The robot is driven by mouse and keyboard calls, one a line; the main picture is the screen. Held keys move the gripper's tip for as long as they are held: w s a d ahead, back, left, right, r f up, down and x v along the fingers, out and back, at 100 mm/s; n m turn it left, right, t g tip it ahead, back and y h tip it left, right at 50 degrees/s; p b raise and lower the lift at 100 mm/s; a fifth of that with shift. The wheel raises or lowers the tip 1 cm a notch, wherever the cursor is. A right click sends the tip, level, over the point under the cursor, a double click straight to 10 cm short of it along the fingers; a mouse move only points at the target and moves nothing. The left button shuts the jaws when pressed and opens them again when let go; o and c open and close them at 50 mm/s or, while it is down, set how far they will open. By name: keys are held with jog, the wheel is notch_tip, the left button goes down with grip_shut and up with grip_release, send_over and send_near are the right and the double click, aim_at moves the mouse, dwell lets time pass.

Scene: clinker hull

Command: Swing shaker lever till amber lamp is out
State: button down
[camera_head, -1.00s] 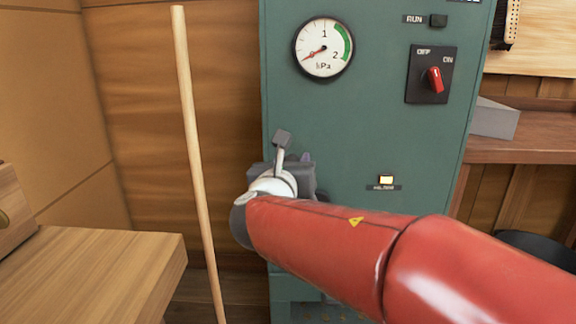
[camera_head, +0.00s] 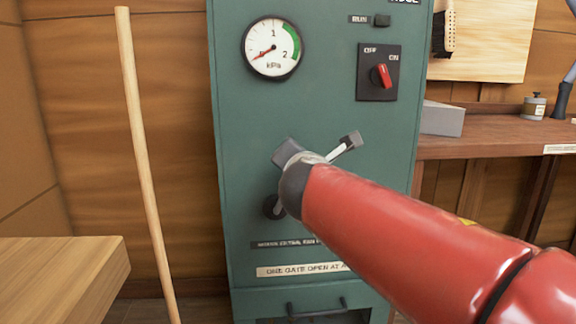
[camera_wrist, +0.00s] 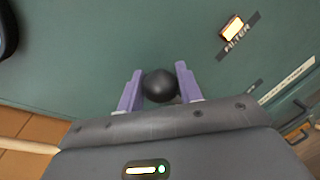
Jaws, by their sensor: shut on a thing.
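The shaker lever's black ball knob (camera_wrist: 159,87) sits between the purple fingers of my gripper (camera_wrist: 159,68), which is shut on it. In the head view my gripper (camera_head: 288,153) is at the front of the green cabinet, its fingers and the knob hidden. A dark round part (camera_head: 272,208) shows below it, partly covered; I cannot tell if it is the lever's pivot. The amber lamp (camera_wrist: 232,28) is lit above the FILTER label in the wrist view. My arm hides it in the head view.
A wooden bench (camera_head: 60,265) is at lower left, a shelf (camera_head: 500,140) at right.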

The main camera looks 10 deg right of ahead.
jog(key=shift+d+f+m, duration=0.45)
jog(key=shift+d+m, duration=0.15)
jog(key=shift+d, duration=0.25)
jog(key=shift+f+b, duration=0.1)
jog(key=shift+b, duration=0.2)
jog(key=c, duration=1)
grip_release()
jog(key=d+p+v, duration=0.1)
jog(key=v, duration=0.6)
jog(key=shift+s+a, duration=0.4)
jog(key=shift+s, duration=0.05)
